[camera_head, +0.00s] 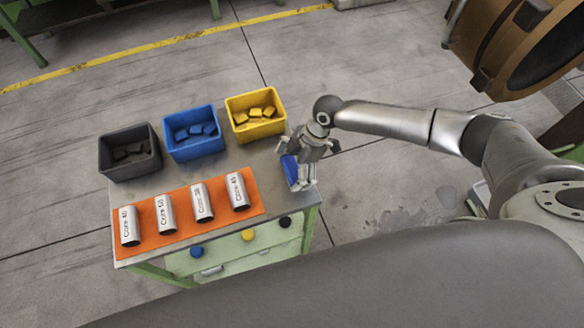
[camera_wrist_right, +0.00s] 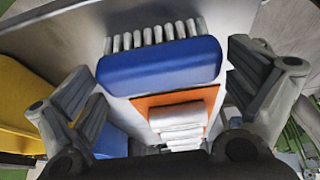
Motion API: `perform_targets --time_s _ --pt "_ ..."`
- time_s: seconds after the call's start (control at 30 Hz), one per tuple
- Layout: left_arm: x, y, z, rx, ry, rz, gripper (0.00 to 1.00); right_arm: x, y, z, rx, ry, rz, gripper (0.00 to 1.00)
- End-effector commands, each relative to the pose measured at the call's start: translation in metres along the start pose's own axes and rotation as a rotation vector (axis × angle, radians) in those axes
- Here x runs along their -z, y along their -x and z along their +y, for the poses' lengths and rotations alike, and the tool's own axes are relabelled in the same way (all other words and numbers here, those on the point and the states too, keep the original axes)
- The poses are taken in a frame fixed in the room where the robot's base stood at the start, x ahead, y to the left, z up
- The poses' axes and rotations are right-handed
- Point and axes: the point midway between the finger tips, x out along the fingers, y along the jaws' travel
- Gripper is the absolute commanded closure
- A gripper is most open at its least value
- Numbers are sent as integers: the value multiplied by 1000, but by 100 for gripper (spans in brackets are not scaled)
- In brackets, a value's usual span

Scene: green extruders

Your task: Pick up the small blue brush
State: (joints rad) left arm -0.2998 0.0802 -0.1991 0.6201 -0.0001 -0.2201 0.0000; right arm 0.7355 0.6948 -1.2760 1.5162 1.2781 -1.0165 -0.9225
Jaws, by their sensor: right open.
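The small blue brush (camera_wrist_right: 160,66) has a blue block body and a row of pale bristles along its far side in the right wrist view. It also shows in the head view as a blue patch (camera_head: 289,168) at the right end of the work cabinet, partly hidden by my gripper. My right gripper (camera_head: 303,184) points down over it. In the wrist view its two fingers (camera_wrist_right: 170,84) stand apart on the left and right of the brush, with gaps visible. It is open and empty. My left gripper is not in view.
The cabinet top (camera_head: 240,163) carries an orange mat (camera_head: 185,212) with several white labelled cylinders. Behind stand a grey bin (camera_head: 130,170), a blue bin (camera_head: 194,150) and a yellow bin (camera_head: 255,128) close to my gripper, each with small blocks. Open floor lies right of the cabinet.

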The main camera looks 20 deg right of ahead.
Motion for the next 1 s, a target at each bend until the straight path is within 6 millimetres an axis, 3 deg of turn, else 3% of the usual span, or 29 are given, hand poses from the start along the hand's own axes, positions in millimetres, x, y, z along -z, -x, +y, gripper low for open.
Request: perform_targets --time_s 0.27,0.53,1.0 --pt "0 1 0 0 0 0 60 -1 -4 0 -1 0 -1 0" --pt "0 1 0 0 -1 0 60 -1 -4 0 -1 -1 -1 32" --pt "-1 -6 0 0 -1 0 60 3 3 1 -3 0 2 32"
